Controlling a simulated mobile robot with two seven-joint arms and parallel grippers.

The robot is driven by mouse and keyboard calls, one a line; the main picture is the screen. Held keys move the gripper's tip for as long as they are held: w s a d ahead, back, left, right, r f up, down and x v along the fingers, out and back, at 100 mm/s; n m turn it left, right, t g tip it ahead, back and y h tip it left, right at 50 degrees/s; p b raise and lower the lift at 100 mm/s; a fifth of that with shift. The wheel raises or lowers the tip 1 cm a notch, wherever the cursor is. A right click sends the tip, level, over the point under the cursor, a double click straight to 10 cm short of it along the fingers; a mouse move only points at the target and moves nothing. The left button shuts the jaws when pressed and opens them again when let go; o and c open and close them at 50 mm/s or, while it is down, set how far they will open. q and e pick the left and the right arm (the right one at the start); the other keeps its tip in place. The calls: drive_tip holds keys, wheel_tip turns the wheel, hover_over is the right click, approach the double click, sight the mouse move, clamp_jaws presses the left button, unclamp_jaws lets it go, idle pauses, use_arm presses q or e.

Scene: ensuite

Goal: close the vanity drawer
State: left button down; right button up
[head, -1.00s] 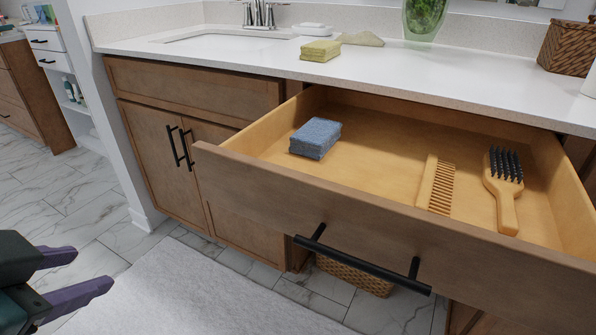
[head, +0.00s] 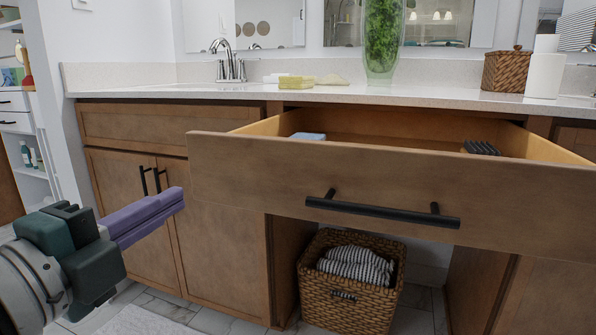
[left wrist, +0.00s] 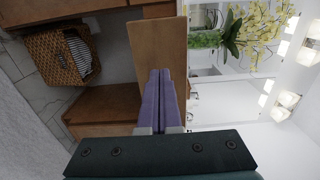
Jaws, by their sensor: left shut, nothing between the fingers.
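The wooden vanity drawer (head: 270,178) is pulled out well past the cabinet front, with a black bar handle (head: 380,213) across its front. A blue sponge (head: 308,136) and a dark-bristled brush (head: 482,148) show just above its front edge. My left gripper (head: 180,196) has purple fingers pressed together with nothing between them. It is left of the drawer front, near its left edge; I cannot tell whether it touches. In the left wrist view the shut fingers (left wrist: 160,78) point toward the drawer front (left wrist: 158,45). My right gripper is not in view.
A wicker basket (head: 345,288) with a striped towel stands below the drawer. Closed cabinet doors (head: 125,205) are at left. The counter (head: 440,95) above holds a faucet (head: 232,65), a green vase (head: 382,45) and a woven box (head: 503,72).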

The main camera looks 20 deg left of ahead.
sight(223, 173)
use_arm(q)
drive_tip(key=w, duration=0.8)
drive_tip(key=shift+w, duration=0.15)
